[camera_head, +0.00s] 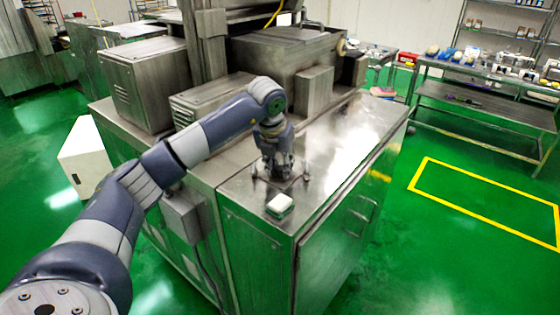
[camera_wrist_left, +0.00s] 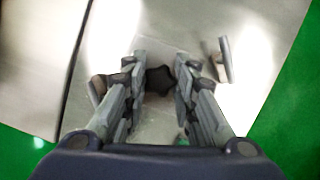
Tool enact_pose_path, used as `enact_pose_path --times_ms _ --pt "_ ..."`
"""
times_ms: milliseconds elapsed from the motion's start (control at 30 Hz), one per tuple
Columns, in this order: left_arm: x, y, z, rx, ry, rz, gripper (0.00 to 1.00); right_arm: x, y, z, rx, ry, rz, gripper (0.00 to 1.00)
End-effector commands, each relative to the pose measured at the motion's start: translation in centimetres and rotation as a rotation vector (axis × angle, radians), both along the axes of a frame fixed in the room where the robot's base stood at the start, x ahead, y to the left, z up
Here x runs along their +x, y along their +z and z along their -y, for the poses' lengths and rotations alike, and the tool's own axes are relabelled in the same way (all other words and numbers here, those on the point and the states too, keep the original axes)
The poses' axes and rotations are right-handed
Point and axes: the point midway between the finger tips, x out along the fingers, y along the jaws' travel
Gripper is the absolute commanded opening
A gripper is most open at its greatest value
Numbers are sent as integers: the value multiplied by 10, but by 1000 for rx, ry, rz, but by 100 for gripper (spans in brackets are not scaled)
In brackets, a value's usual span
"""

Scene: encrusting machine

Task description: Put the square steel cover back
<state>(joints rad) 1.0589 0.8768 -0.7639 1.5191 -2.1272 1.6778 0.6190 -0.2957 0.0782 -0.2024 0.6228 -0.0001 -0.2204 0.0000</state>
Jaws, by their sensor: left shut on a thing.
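My left gripper (camera_head: 278,176) points down at the front part of the steel machine top (camera_head: 335,140). It is shut on a dark star-shaped knob (camera_wrist_left: 160,80), which shows between its fingers in the left wrist view. The square steel cover (camera_head: 294,185) appears as a flat grey plate under the gripper, mostly hidden by the fingers. I cannot tell whether it rests flush on the top or sits slightly above it. My right gripper is not in view.
A small white and green block (camera_head: 280,205) lies on the machine top near its front corner, close to the gripper. Steel housings (camera_head: 285,55) rise behind. The top's right side is clear.

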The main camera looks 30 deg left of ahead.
Motion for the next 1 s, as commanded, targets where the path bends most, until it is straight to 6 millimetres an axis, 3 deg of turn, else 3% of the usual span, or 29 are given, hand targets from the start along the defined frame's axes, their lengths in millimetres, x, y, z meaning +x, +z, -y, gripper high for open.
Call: enact_pose_path --times_ms 133,367,400,467,800,1000 --pt "1 0 0 0 0 3 0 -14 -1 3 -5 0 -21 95" --pt "0 -5 0 0 0 3 0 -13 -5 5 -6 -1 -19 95" --pt "0 -4 1 0 0 2 35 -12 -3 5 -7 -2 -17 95" --pt "0 -4 0 -1 0 1 46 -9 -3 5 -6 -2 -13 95" --pt "0 -2 0 -1 0 1 46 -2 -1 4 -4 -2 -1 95" --pt "-4 16 2 0 -1 7 46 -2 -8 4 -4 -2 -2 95"
